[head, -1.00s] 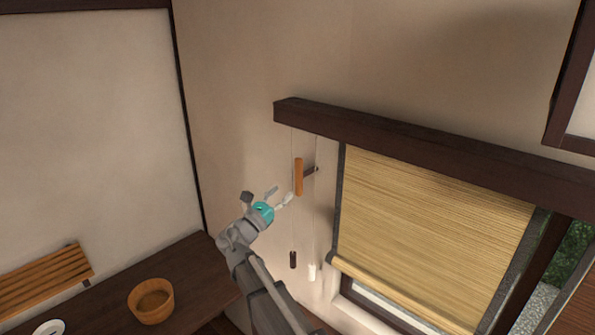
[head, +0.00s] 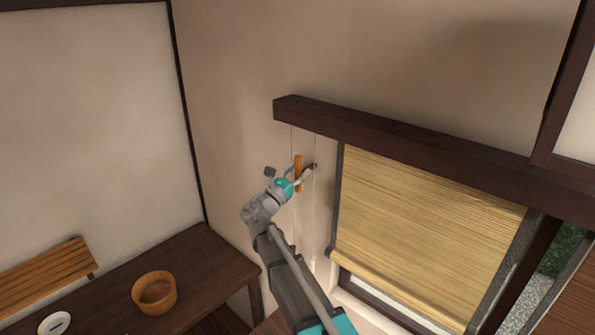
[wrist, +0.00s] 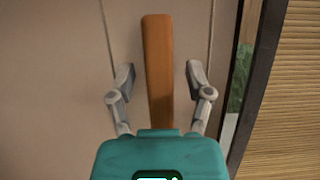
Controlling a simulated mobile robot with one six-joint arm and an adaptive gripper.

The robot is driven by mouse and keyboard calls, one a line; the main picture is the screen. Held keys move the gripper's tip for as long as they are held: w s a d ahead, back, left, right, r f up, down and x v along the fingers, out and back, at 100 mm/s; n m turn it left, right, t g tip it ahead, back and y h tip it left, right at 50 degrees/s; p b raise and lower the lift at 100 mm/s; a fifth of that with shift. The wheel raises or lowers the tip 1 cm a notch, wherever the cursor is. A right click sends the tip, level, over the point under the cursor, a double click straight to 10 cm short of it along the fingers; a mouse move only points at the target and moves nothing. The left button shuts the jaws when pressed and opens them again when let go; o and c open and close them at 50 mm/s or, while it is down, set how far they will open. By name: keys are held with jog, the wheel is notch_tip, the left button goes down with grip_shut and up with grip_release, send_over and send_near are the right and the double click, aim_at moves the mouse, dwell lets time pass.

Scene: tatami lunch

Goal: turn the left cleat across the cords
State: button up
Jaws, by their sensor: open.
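The cleat (head: 298,163) is an orange-brown wooden bar on the wall left of the window. It stands upright in the wrist view (wrist: 157,60), between the two thin cords; the left cord (wrist: 106,32) and right cord (wrist: 211,30) hang apart from it. My gripper (wrist: 160,76) is open, with one finger on each side of the cleat and a gap to each. In the head view my gripper (head: 300,176) is at the cleat's lower part and partly covers it. The cleat's lower end is hidden behind my gripper in the wrist view.
A dark beam (head: 400,138) runs above the cleat and window. A straw blind (head: 430,230) hangs close on the right. A dark table (head: 205,262) with a wooden tub (head: 141,296) stands lower left. The wall left of the cleat is bare.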

grip_shut()
